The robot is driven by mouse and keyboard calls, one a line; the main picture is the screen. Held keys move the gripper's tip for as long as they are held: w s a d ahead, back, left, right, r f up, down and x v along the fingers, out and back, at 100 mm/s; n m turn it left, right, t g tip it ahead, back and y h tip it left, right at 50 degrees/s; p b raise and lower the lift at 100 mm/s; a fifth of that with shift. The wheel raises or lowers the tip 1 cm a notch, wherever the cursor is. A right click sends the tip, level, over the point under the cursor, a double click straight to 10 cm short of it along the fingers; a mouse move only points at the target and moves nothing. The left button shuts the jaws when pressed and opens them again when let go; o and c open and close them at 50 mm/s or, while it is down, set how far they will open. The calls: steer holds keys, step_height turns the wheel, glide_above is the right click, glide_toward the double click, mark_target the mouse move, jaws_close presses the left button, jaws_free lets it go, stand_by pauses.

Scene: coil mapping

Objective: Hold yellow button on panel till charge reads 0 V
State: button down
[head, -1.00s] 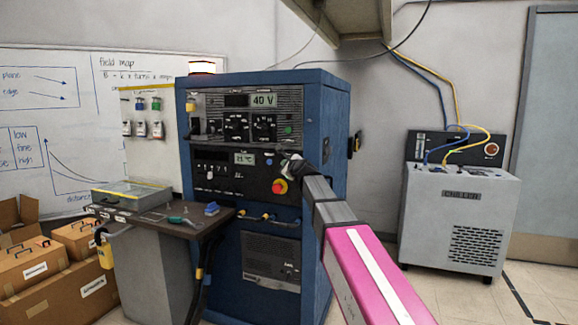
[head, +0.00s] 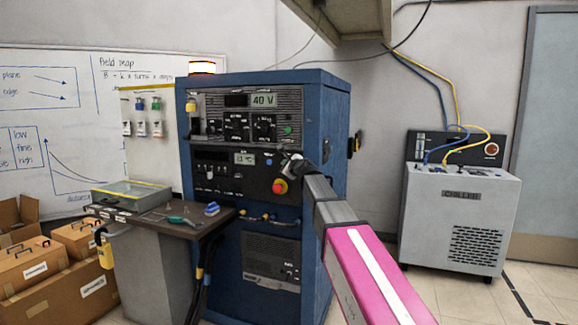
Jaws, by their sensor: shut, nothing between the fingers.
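The blue rack cabinet (head: 325,130) stands in the middle of the head view with its control panels facing me. The upper panel's display (head: 263,100) reads 40 V. My gripper (head: 287,161) is shut and empty at the right side of the lower panel, just above a red knob with a yellow base (head: 280,187). I cannot tell whether its tips touch the panel. I cannot pick out a yellow button; the gripper hides part of the panel there. A green button (head: 288,131) and a blue one (head: 268,161) show nearby.
A dark bench (head: 185,229) with a grey box (head: 130,196) and small tools stands left of the rack. Cardboard boxes (head: 55,285) lie at the lower left. A grey chiller (head: 455,225) stands at the right, and a shelf (head: 345,22) hangs overhead. Floor is clear between rack and chiller.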

steer(key=shift+w+d, duration=0.1)
steer(key=shift+w, duration=0.25)
stand_by(0.5)
stand_by(4.0)
steer(key=shift+s+a, duration=0.3)
steer(key=shift+s, duration=0.45)
steer(key=shift+s, duration=0.1)
steer(key=s, duration=0.1)
steer(key=s+a, duration=0.1)
steer(key=s, duration=0.2)
steer(key=shift+s+a, duration=0.3)
steer(key=shift+a, duration=0.05)
